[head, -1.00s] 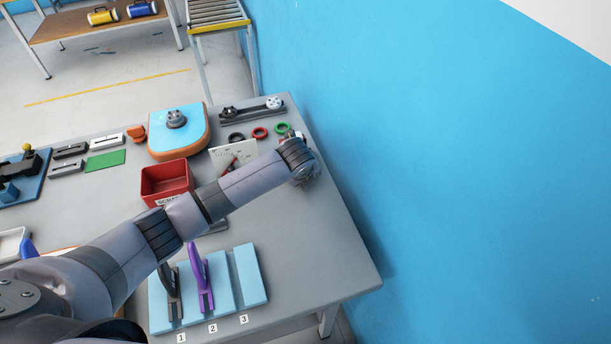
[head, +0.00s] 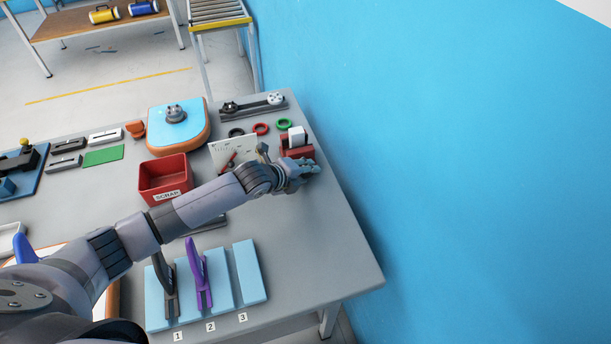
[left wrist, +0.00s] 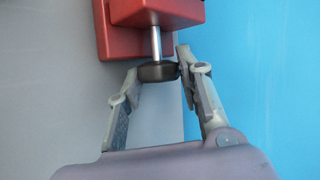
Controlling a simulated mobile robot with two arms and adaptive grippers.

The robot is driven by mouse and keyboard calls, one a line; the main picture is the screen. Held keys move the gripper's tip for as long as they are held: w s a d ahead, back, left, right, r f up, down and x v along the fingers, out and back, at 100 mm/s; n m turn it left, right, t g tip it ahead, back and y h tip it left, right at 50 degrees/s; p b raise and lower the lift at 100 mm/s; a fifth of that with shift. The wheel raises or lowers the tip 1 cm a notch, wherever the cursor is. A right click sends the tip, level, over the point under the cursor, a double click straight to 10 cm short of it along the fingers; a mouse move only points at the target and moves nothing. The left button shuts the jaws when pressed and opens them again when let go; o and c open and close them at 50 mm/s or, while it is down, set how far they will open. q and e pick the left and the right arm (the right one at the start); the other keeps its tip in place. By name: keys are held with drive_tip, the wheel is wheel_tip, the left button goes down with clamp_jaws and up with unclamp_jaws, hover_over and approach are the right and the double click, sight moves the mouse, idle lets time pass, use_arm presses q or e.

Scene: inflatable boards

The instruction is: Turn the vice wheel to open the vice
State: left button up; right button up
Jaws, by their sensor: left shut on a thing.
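The red vice (head: 296,152) stands near the right edge of the grey table, with a white block (head: 297,136) at its top. In the left wrist view, the red vice body (left wrist: 155,14) has a metal screw ending in a dark round wheel (left wrist: 158,73). My left gripper (left wrist: 160,70) has its fingers on either side of the wheel and is shut on it. In the head view, my left gripper (head: 303,172) is at the near side of the vice, and the wheel is hidden. My right gripper is not in view.
A blue rack (head: 250,270) with upright handles stands at the front. The blue wall (head: 450,180) is close on the right. The table's front right is clear.

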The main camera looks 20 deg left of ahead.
use_arm(q)
drive_tip(key=shift+f, duration=0.2)
drive_tip(key=shift+a+b, duration=0.1)
drive_tip(key=shift+b, duration=0.2)
drive_tip(key=o, duration=1.1)
drive_tip(key=shift+o, duration=0.2)
drive_tip(key=shift+v, duration=4.05)
drive_tip(key=shift+f, duration=0.1)
drive_tip(key=shift+c, duration=0.2)
